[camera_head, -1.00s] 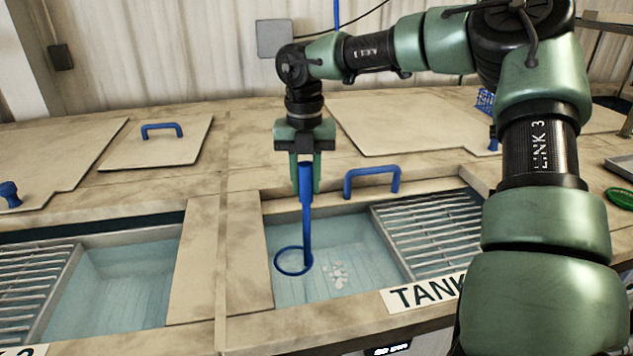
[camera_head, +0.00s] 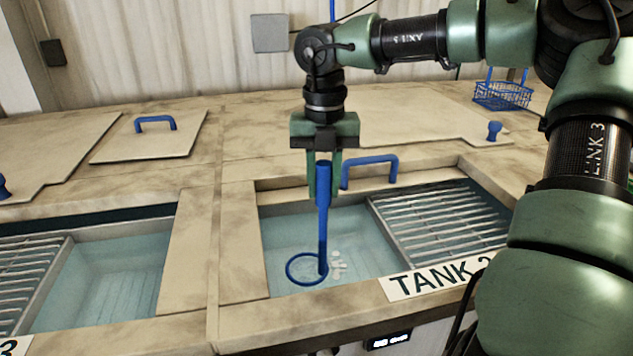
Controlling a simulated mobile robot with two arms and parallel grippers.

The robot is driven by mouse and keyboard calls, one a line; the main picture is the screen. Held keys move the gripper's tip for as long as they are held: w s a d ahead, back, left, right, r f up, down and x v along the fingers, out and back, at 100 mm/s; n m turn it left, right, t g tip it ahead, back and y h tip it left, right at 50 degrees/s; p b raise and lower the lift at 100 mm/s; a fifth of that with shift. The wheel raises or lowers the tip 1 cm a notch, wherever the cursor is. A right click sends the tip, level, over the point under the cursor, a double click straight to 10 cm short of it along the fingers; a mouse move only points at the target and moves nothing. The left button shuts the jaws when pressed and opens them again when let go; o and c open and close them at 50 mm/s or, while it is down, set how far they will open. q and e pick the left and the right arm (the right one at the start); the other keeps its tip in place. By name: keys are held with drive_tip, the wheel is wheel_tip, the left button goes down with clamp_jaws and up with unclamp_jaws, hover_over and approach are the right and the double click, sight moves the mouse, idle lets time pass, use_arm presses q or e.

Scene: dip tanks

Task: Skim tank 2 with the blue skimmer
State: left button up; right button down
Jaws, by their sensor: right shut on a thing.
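My right gripper (camera_head: 323,180) is shut on the handle of the blue skimmer (camera_head: 323,220) and holds it upright over tank 2 (camera_head: 350,225). The skimmer's ring (camera_head: 290,272) is low in the tank, at or in the water; I cannot tell how deep. A patch of pale flecks (camera_head: 337,264) lies in the water just right of the ring, partly beside the skimmer's shaft. The label reading TANK 2 (camera_head: 440,277) is on the front rim. My left gripper is not in view.
A slatted rack (camera_head: 440,225) covers the right part of tank 2. A blue handle (camera_head: 370,170) stands at its back edge. Another open tank (camera_head: 110,275) lies to the left. A lid with a blue handle (camera_head: 150,140) and a blue wire basket (camera_head: 502,95) are behind.

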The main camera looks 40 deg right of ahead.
drive_tip(key=shift+s+d, duration=3.2)
drive_tip(key=shift+d, duration=1.95)
drive_tip(key=w+a+b, duration=0.2)
drive_tip(key=a+b, duration=0.1)
drive_tip(key=a, duration=1.3)
drive_tip(key=shift+w+a, duration=0.2)
drive_tip(key=shift+a, duration=0.05)
wheel_tip(320, 180, up, 15)
drive_tip(key=p, duration=1)
drive_tip(key=shift+p, duration=0.35)
